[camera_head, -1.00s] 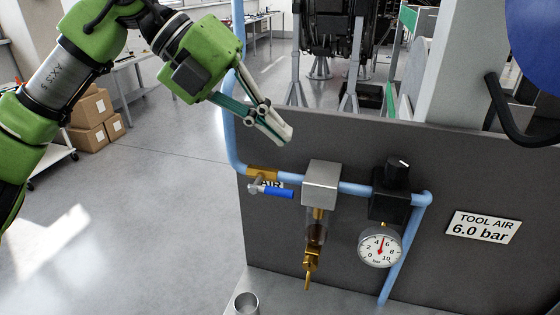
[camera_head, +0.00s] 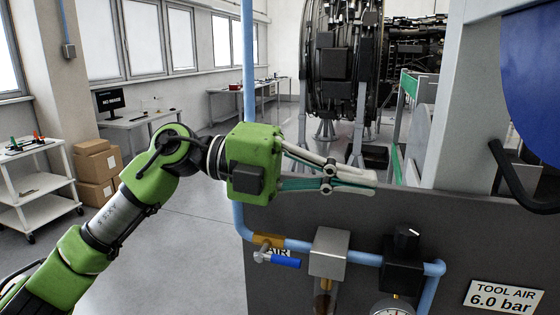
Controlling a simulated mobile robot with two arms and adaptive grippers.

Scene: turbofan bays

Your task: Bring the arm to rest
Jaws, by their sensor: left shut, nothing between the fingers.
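My left arm comes in from the lower left, its green and silver links raised. My left gripper (camera_head: 372,183) points right, level with the top edge of the dark panel (camera_head: 420,215), and overlaps that edge in the picture. Its fingers are together at the tips and hold nothing. Whether it touches the panel I cannot tell. My right gripper is not in view.
The panel carries a blue air pipe (camera_head: 365,258), a blue-handled valve (camera_head: 285,262), a metal filter block (camera_head: 328,252), a black regulator (camera_head: 404,262) and a gauge (camera_head: 393,308), cut off below. Behind stand an engine (camera_head: 335,70), a white cart (camera_head: 32,185) and cardboard boxes (camera_head: 97,165).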

